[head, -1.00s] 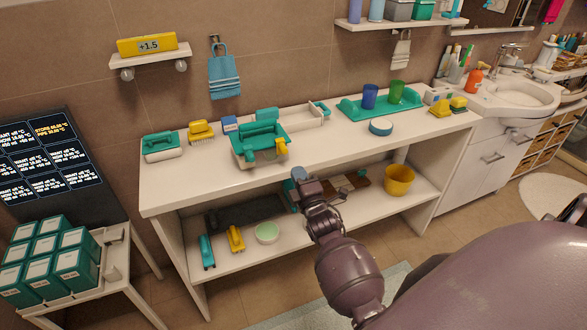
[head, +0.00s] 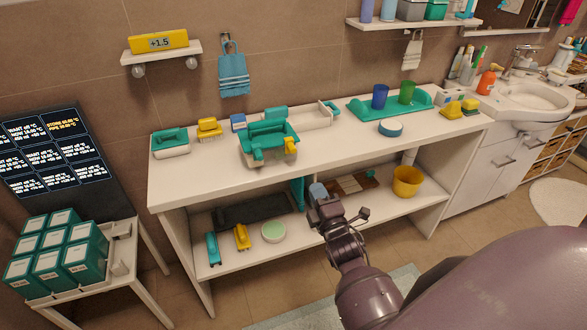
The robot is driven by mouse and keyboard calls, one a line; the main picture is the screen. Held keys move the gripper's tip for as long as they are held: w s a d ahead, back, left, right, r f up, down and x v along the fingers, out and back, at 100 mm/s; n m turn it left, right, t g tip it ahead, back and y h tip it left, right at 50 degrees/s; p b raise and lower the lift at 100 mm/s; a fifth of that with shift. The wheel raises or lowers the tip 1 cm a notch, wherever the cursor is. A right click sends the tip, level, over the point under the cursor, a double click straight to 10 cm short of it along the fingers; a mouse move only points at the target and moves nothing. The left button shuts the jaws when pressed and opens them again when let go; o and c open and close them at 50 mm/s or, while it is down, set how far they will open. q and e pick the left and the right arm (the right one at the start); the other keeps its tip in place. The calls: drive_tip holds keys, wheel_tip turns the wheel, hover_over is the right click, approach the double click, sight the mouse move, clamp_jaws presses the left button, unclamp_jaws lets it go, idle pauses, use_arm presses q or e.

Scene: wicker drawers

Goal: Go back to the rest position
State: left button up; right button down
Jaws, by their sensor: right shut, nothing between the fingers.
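My right gripper (head: 318,192) is in front of the white two-level table, at about the height of its lower shelf in the picture. Its arm comes in from the lower right. The fingers look shut and hold nothing that I can see. The gripper partly covers the lower shelf and a dark brown board (head: 352,184) behind it. Whether it touches the table cannot be told. My left gripper is not in view.
The white table (head: 345,140) bears a teal device (head: 268,130), cups and brushes. Its lower shelf holds a yellow bucket (head: 407,181) and a pale green bowl (head: 273,232). A white cart (head: 123,255) with teal boxes stands at left. Floor shows in front.

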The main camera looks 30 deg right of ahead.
drive_tip(key=s+a+f+m+g+y, duration=0.2)
drive_tip(key=s+a+f+m+g, duration=0.2)
drive_tip(key=s+f+m, duration=0.3)
drive_tip(key=s+a+f+m+g+y, duration=0.2)
drive_tip(key=s+a+f+m+g, duration=0.2)
drive_tip(key=s+f+m, duration=0.3)
drive_tip(key=s+a, duration=0.1)
drive_tip(key=s, duration=0.3)
drive_tip(key=shift+s+y, duration=0.2)
drive_tip(key=shift+y, duration=0.2)
drive_tip(key=shift+a, duration=0.1)
